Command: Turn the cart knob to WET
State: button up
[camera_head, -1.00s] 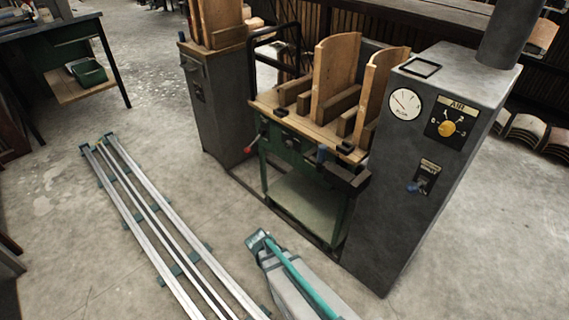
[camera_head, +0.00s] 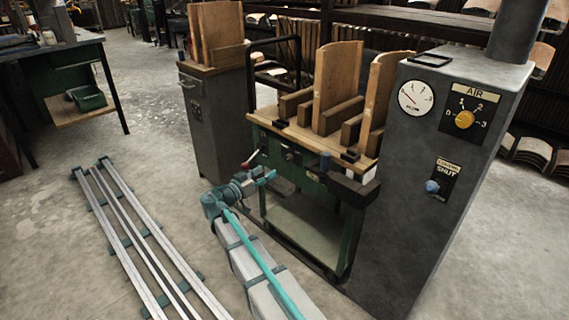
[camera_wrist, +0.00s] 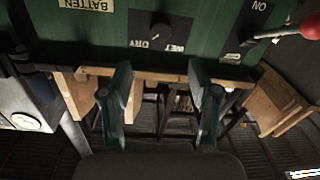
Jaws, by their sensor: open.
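The green cart (camera_head: 312,187) stands between two grey cabinets, with wooden boards on its top. In the wrist view the cart's front panel (camera_wrist: 105,42) appears upside down. Its dark round knob (camera_wrist: 160,31) is at the upper middle, beside the inverted words WET and DRY. I cannot tell clearly which word the knob points to. My gripper (camera_wrist: 161,88) is open and empty, its two teal fingers apart, below the knob in that picture and not touching it. In the head view my gripper (camera_head: 266,177) is just in front of the cart's left front.
A red-ended lever (camera_wrist: 310,27) sticks out at the wrist view's upper right, beside an ON label. The right grey cabinet (camera_head: 423,190) carries a gauge, a yellow AIR knob (camera_head: 464,119) and a blue SHUT knob (camera_head: 432,186). Floor rails (camera_head: 150,250) lie at left.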

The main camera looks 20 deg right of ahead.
aim_at(287, 159)
jog(key=b+x, duration=0.2)
jog(key=x, duration=0.8)
jog(key=shift+w+d, duration=0.1)
jog(key=shift+d, duration=0.2)
jog(key=shift+c, duration=0.2)
jog(key=c, duration=1.1)
